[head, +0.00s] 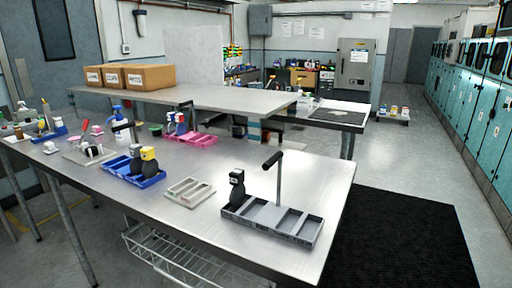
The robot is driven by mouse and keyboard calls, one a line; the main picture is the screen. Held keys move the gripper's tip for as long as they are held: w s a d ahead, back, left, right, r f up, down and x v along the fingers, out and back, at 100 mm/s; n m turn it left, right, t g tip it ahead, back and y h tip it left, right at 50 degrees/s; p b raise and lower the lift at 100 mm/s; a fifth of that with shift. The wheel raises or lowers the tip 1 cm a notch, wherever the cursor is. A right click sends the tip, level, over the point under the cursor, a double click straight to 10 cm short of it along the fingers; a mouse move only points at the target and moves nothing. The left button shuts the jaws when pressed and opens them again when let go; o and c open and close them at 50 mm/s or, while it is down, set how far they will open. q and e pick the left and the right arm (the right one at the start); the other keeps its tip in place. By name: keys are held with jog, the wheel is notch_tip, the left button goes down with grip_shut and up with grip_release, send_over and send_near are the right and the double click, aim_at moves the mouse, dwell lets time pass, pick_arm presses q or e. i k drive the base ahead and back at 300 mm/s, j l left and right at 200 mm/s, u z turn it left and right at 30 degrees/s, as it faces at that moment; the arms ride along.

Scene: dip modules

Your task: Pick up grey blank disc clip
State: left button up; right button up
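Neither of my grippers is in the head view. I cannot single out a grey blank disc clip with certainty. A grey compartment tray (254,229) with a black-topped upright handle stands at the near right of the steel table. A dark bottle-shaped item (237,188) with a small pale label stands upright in its leftmost compartment; the other compartments look empty. A low pale grey slotted tray (184,199) lies to its left; what its slots hold is too small to tell.
A blue tray (151,184) with dark, bottle-shaped items, one yellow-topped, stands further left on the steel table (320,176). A pink tray (203,143) sits behind. A raised shelf (215,95) carries cardboard boxes (150,77). Dark matting (405,240) covers open floor at right.

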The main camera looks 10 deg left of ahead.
aim_at(137, 163)
jog(key=i+j+z, duration=0.1)
jog(key=j, duration=0.4)
jog(key=i+j+z, duration=0.1)
jog(key=j, duration=0.4)
jog(key=i+j+z, duration=0.15)
jog(key=j, duration=0.4)
jog(key=k, duration=0.05)
